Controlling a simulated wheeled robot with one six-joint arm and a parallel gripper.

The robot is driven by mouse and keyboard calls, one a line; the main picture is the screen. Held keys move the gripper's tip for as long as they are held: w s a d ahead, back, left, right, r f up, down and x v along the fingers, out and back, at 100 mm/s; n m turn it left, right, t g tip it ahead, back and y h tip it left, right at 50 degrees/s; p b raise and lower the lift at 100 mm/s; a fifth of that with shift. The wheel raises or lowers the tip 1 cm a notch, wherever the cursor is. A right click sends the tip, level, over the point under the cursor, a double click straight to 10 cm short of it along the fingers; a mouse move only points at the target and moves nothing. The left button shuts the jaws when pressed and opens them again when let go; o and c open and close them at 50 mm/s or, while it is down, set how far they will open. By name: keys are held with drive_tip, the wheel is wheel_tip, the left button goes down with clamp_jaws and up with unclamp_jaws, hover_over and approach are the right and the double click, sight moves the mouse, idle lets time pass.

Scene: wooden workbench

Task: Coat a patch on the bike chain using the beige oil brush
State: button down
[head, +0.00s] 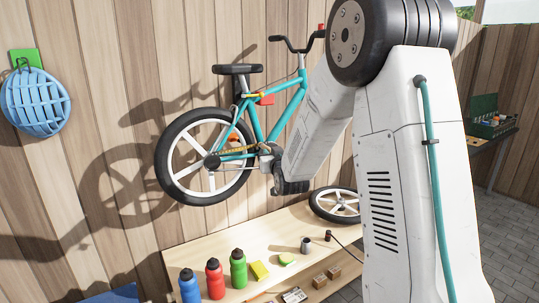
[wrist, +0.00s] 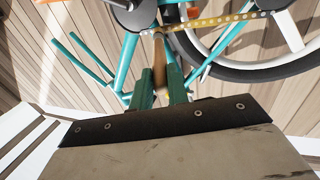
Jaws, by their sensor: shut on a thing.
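The teal bike (head: 285,120) is mounted against the fence, with its gold chain (head: 232,151) running from the rear wheel to the crank. In the wrist view the chain (wrist: 215,21) crosses the top, beside the dark crank disc. My gripper (wrist: 161,78) has green fingers shut on the beige oil brush (wrist: 158,58), which points up toward the chain. The brush's far end appears at the chain's lower run near the crank; whether it touches is unclear. In the head view my arm's end is by the crank, and the brush cannot be made out.
A blue helmet (head: 35,102) hangs at left. The rear wheel (head: 205,157) is close to my arm.

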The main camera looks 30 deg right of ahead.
drive_tip(key=shift+s+d, duration=0.1)
drive_tip(key=shift+s, duration=2.7)
drive_tip(key=s, duration=0.3)
drive_tip(key=shift+w, duration=0.15)
drive_tip(key=w, duration=0.7)
drive_tip(key=shift+f, duration=0.15)
drive_tip(key=shift+w, duration=0.85)
drive_tip(key=shift+a, duration=0.2)
